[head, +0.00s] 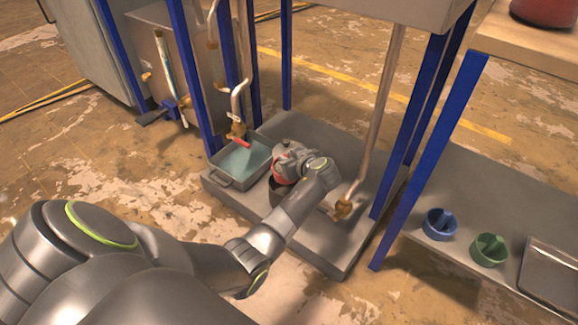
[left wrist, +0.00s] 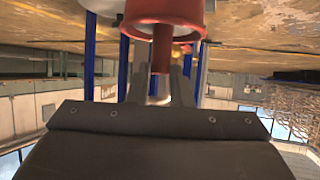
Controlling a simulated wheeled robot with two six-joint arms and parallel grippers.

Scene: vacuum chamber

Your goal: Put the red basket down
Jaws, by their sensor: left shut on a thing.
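The red basket (left wrist: 165,12) is at the top of the left wrist view, with its red handle (left wrist: 162,48) between the fingers of my left gripper (left wrist: 163,85). The left gripper is shut on that handle. In the head view, my left gripper (head: 290,160) is over the grey platform, and only a bit of red (head: 279,174) shows beside and under it. The rest of the basket is hidden by the gripper. A dark round vessel (head: 277,192) is right below; I cannot tell whether the basket touches it. My right gripper is not in view.
A grey basin of bluish liquid (head: 222,176) stands left of the gripper, under a red-handled tap (head: 240,135). A pipe with a brass end (head: 343,209) and blue posts (head: 430,160) stand to the right. Blue (head: 440,225) and green (head: 489,250) baskets sit on the right shelf.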

